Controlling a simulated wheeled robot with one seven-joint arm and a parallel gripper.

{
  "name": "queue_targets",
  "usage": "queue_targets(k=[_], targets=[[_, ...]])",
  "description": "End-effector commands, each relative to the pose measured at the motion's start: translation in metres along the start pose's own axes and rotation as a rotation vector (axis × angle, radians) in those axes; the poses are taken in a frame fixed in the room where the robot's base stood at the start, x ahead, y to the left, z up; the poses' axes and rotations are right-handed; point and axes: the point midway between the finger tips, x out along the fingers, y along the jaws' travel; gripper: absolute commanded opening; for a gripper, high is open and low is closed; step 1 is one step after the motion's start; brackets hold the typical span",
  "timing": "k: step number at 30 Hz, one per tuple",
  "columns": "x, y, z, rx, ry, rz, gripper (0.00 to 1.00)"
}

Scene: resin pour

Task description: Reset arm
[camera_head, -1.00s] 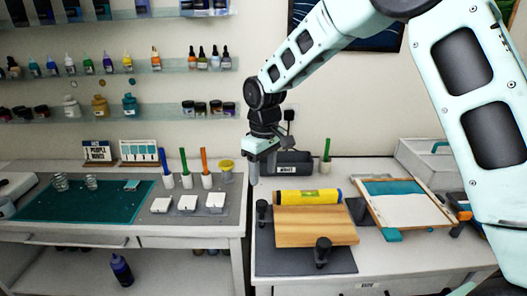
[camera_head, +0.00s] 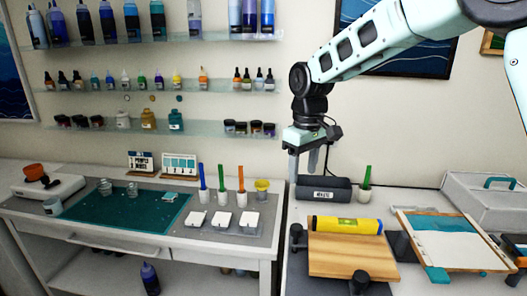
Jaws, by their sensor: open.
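My gripper (camera_head: 303,163) hangs from my arm at the centre right, fingers pointing down, in front of the wall and above the gap between the two tables. It is open, and I see nothing between its fingers. A dark box with a white label (camera_head: 322,189) sits just to the right of and below the fingertips. A yellow level (camera_head: 345,225) lies on the wooden board (camera_head: 350,256) below and to the right.
The left table holds a teal mat (camera_head: 130,212), several cups with coloured sticks and white square blocks (camera_head: 222,219). A framed panel (camera_head: 450,243) and grey case (camera_head: 485,200) stand at right. Bottle shelves (camera_head: 160,88) line the wall.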

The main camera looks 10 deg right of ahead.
Motion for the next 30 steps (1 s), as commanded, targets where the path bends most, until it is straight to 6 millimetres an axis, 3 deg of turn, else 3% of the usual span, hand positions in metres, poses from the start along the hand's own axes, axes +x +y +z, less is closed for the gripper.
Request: queue_targets(k=[2, 5, 9, 12, 15, 18, 21, 24, 30], targets=[[-0.001, -0.017, 0.006, -0.013, 0.003, -0.006, 0.54], [-0.002, -0.059, 0.026, -0.042, 0.007, -0.02, 0.54], [0.004, -0.134, 0.082, -0.085, 0.011, -0.041, 0.54], [0.013, -0.176, 0.132, -0.105, 0.012, -0.048, 0.54], [0.024, -0.203, 0.179, -0.116, 0.011, -0.047, 0.54], [0.034, -0.217, 0.217, -0.119, 0.01, -0.043, 0.54], [0.041, -0.222, 0.24, -0.118, 0.01, -0.038, 0.54], [0.044, -0.224, 0.25, -0.117, 0.011, -0.036, 0.54], [0.044, -0.224, 0.251, -0.115, 0.01, -0.036, 0.54]])
